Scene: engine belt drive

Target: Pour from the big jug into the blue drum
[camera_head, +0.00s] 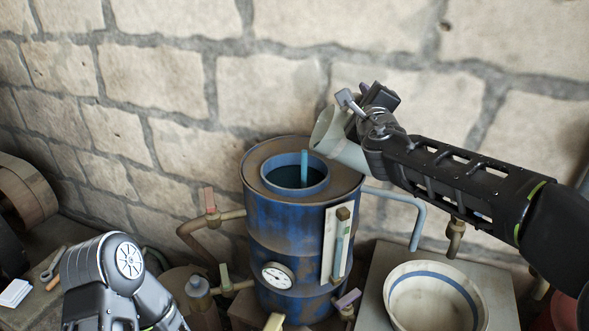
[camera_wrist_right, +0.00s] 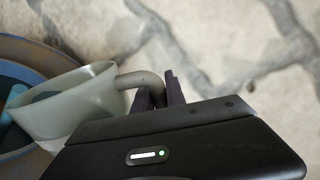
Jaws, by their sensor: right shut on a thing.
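The blue drum (camera_head: 260,215) stands against the wall with a round open top, and teal liquid (camera_head: 285,178) shows inside. My right gripper (camera_head: 362,108) is shut on the handle of the big pale jug (camera_head: 345,150) above the drum's right side. The jug is tilted with its mouth to the left, towards the opening. A teal vertical strip (camera_head: 304,168) by the opening looks like a falling stream. The right wrist view shows the jug (camera_wrist_right: 85,100) with its handle between my fingers (camera_wrist_right: 158,92). My left arm shows at bottom left; its fingers are not seen.
A sight tube on a pale board (camera_head: 328,250) and a round gauge (camera_head: 277,276) are on the drum's front. Pipes with valves (camera_head: 210,205) stick out on both sides. A pale bowl with a blue ring (camera_head: 405,285) stands at right. A stone wall is behind.

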